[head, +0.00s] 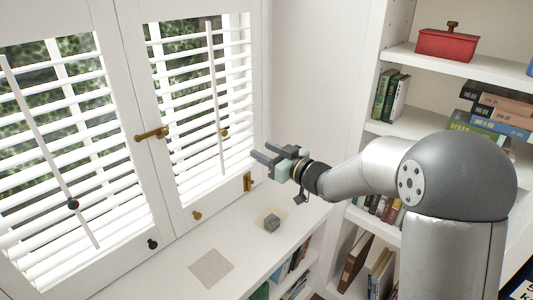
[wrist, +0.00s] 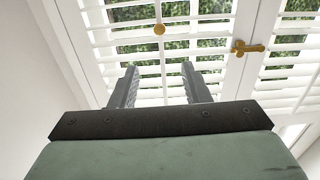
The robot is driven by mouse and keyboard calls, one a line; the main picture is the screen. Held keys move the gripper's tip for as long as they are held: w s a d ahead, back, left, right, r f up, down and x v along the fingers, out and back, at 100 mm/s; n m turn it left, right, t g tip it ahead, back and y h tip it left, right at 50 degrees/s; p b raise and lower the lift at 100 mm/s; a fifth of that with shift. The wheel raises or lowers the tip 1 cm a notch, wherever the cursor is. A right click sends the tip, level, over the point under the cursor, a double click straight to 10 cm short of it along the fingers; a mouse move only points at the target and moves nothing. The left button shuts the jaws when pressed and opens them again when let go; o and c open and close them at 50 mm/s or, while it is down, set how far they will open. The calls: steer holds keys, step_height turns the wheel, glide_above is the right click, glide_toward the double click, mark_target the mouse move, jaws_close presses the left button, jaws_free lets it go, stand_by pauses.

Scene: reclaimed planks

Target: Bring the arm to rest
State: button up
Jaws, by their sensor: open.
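My gripper (head: 266,158) is at the end of my arm, raised above the white ledge and pointing left toward the shutters. In the wrist view my gripper (wrist: 160,88) shows two dark fingers standing apart with nothing between them. Behind them are the white louvred shutters (wrist: 180,28). In the head view the arm reaches in from the right, and the gripper is apart from the shutters as far as I can tell.
A small grey block (head: 272,223) sits on a beige square on the ledge (head: 238,240). A second beige square (head: 212,269) is bare. White shutters (head: 190,100) have a brass handle (head: 152,134). Shelves at right hold books (head: 390,96) and a red box (head: 446,45).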

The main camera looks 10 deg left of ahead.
steer(key=s+d+f+m+t+h, duration=0.15)
steer(key=d+m+h, duration=0.45)
steer(key=d+h, duration=0.6)
steer(key=s+d+f+m+g+h, duration=0.2)
steer(key=s+d+f+m+h, duration=0.15)
steer(key=s+d, duration=0.65)
steer(key=s+d+f+g, duration=0.1)
steer(key=s+g, duration=0.2)
steer(key=s, duration=0.4)
steer(key=s+d+f+m+g, duration=0.1)
steer(key=s+d+f+g, duration=0.1)
steer(key=s, duration=0.6)
steer(key=s+d+f+g, duration=0.1)
steer(key=s+f+g, duration=0.1)
steer(key=s, duration=0.6)
steer(key=shift+d+f+m+g+p, duration=0.15)
steer(key=shift+m+g+p, duration=0.2)
steer(key=shift+g, duration=0.5)
